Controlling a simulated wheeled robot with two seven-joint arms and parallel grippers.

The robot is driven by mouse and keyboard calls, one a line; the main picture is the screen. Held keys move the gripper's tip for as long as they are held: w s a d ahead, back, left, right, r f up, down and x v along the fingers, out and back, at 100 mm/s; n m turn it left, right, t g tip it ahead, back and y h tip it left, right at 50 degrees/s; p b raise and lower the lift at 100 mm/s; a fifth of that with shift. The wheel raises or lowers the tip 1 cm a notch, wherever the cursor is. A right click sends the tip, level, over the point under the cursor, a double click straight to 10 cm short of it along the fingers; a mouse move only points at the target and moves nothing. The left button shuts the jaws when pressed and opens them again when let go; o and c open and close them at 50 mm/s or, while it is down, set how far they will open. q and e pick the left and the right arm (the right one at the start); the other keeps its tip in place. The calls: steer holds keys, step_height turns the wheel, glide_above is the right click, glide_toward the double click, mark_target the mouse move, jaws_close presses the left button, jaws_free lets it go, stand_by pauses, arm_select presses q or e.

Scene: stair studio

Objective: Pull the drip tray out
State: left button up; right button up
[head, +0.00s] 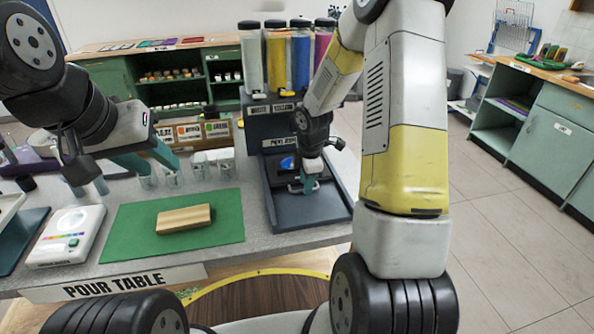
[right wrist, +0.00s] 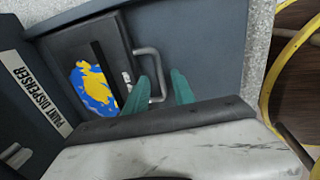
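The dark drip tray (right wrist: 92,50) sits in the base of the paint dispenser (head: 272,122), with yellow and blue paint on it and a grey bar handle (right wrist: 158,68) on its front. My right gripper (head: 304,184) is over the handle; in the right wrist view its teal fingers (right wrist: 160,80) are apart, one on each side of the handle bar, with gaps showing. I cannot tell how deep the fingers reach past the bar. My left gripper (head: 156,170) is open and empty, near clear cups (head: 173,177) at the left.
A wooden block (head: 184,219) lies on a green mat (head: 126,232), left of the dispenser. A white scale (head: 68,238) stands further left. The dark dispenser base (head: 312,212) has bare room in front of the handle, up to the table's front edge.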

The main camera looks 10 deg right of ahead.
steer(key=shift+w+f, duration=0.1)
steer(key=shift+f, duration=0.45)
steer(key=shift+c, duration=0.2)
jaws_close()
stand_by(0.9)
